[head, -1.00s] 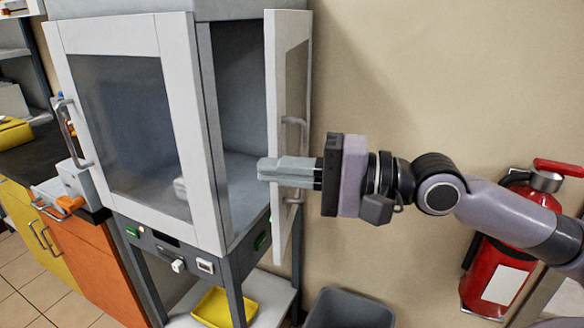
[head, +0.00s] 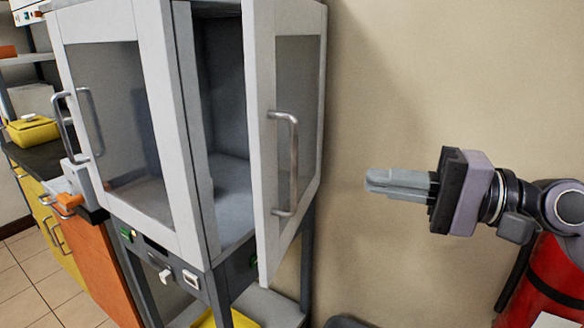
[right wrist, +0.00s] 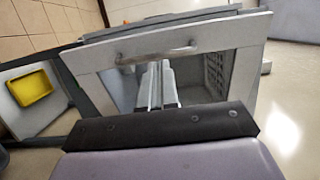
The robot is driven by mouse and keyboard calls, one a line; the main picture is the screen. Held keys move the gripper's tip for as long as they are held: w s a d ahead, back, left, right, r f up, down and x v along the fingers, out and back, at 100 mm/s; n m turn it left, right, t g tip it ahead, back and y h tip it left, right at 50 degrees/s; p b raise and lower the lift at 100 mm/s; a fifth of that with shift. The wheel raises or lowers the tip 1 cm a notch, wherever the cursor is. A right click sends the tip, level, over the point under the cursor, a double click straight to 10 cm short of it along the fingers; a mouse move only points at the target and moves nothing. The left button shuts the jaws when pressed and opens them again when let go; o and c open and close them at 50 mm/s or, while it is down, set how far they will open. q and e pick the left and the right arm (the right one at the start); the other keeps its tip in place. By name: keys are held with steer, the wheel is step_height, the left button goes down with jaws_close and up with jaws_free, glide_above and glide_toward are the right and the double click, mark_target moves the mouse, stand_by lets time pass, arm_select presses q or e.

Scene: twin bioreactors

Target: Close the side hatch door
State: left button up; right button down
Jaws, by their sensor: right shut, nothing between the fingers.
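The side hatch door (head: 263,150) is a white framed door with a glass pane and a metal bar handle (head: 293,165). It stands ajar on the right side of the cabinet (head: 218,262), with the dark interior showing through the gap. My right gripper (head: 370,181) is to the right of the door, shut and empty, apart from the handle in the head view. In the right wrist view the shut fingers (right wrist: 157,66) point toward the door (right wrist: 245,62), just below its handle (right wrist: 155,53) in the picture. I cannot tell there whether they touch. My left gripper is not in view.
The cabinet's front door (head: 160,130) looks closed. A beige wall (head: 400,80) stands behind my right gripper. A red fire extinguisher (head: 560,275) is at the lower right. A yellow tray (right wrist: 33,88) lies below the cabinet. The room between door and gripper is clear.

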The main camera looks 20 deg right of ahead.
steer(key=a, duration=0.1)
steer(key=p, duration=0.4)
glide_toward(262, 165)
steer(key=p+x, duration=0.2)
steer(key=x, duration=0.3)
steer(key=shift+w+a+r+p, duration=0.15)
steer(key=shift+a+r+p, duration=0.05)
steer(key=shift+p, duration=0.15)
steer(key=shift+w+a+f, duration=0.15)
steer(key=shift+w+a, duration=0.25)
steer(key=shift+a, duration=0.15)
steer(key=shift+w+f, duration=0.1)
steer(key=shift+w, duration=0.05)
